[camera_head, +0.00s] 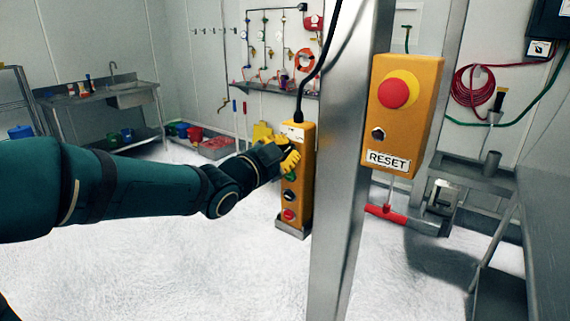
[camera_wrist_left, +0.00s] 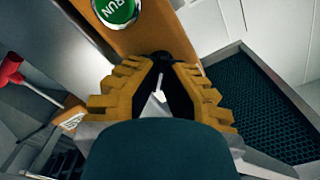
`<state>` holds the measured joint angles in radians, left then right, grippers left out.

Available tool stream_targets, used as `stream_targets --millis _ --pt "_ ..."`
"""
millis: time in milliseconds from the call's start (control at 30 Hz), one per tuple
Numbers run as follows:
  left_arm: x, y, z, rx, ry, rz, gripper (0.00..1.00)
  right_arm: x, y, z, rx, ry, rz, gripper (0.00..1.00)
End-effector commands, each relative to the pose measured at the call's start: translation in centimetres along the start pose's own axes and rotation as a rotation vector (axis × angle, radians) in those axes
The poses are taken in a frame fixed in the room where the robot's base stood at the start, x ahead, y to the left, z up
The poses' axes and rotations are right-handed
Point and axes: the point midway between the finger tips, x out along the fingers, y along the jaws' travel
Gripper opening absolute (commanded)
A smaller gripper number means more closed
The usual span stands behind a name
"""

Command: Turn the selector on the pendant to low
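The orange pendant (camera_head: 305,190) hangs upright from a black cable, left of the steel post. Its face carries a green button (camera_head: 291,176), a black knob (camera_head: 289,195) and a red button (camera_head: 289,214). My left gripper (camera_head: 291,158), with yellow ribbed fingers, is at the upper part of the face and hides what is there. My right gripper is out of view.
A steel post (camera_head: 350,190) stands just right of the pendant. It bears an orange box with a red stop button (camera_head: 394,93) and a RESET label. A sink bench (camera_head: 105,97) is at the back left. The white floor between is open.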

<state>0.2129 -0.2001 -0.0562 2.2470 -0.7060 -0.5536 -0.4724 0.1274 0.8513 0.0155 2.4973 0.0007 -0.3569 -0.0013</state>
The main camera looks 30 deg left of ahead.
Motion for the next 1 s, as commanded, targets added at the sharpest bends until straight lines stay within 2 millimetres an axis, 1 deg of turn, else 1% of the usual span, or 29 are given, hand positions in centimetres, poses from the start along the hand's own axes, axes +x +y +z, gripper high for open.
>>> stream_targets --millis 33,200,667,700,767,1000 --pt "0.01 0.18 0.17 0.019 0.0 0.001 0.0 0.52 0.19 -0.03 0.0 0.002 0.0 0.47" --pt "0.02 0.14 0.11 0.061 -0.001 0.002 0.0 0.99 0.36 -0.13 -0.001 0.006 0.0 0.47" --pt "0.02 0.07 0.05 0.073 -0.002 0.003 0.0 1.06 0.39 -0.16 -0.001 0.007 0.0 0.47" --pt "0.02 0.07 0.05 0.073 -0.002 0.003 0.19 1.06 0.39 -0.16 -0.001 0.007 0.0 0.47" --pt "0.02 0.07 0.04 0.073 -0.002 0.003 0.39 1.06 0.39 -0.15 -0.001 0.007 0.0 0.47" --pt "0.02 0.04 0.02 0.073 -0.001 0.002 0.39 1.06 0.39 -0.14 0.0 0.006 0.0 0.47"
